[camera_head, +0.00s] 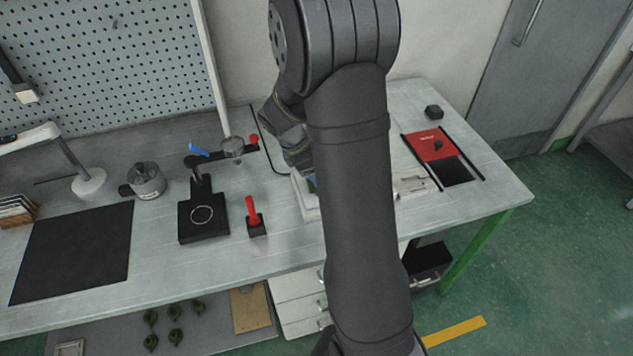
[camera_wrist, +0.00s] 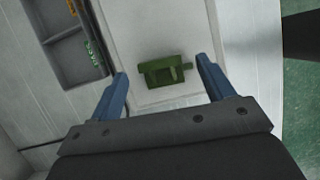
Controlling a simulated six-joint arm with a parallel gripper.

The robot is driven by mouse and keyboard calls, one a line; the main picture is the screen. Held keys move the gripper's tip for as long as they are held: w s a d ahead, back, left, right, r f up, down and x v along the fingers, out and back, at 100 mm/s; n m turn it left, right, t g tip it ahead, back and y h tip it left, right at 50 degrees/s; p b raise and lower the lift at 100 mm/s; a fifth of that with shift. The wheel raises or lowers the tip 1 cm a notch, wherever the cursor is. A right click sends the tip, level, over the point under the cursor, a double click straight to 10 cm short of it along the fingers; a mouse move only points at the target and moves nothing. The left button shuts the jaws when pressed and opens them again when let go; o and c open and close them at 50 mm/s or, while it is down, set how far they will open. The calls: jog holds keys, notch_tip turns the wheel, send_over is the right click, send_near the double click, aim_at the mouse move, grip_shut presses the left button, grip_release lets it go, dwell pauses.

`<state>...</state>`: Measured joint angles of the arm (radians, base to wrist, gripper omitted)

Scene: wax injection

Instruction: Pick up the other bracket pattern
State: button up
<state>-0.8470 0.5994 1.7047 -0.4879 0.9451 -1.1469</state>
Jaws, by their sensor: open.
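A green bracket pattern (camera_wrist: 164,71) lies on a pale board or tray (camera_wrist: 139,25) in the wrist view. My gripper (camera_wrist: 162,78) is open, with its two blue fingers on either side of the bracket and none of it visibly gripped. I cannot tell how far the fingers are above the tray.
In the head view, a black stand (camera_head: 203,217), a red-handled tool (camera_head: 253,213) and a red fixture (camera_head: 432,146) stand on the bench (camera_head: 290,254).

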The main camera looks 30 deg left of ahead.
jog(key=shift+x, duration=1.05)
jog(key=c, duration=1)
jog(key=shift+c, duration=0.2)
jog(key=shift+r, duration=0.15)
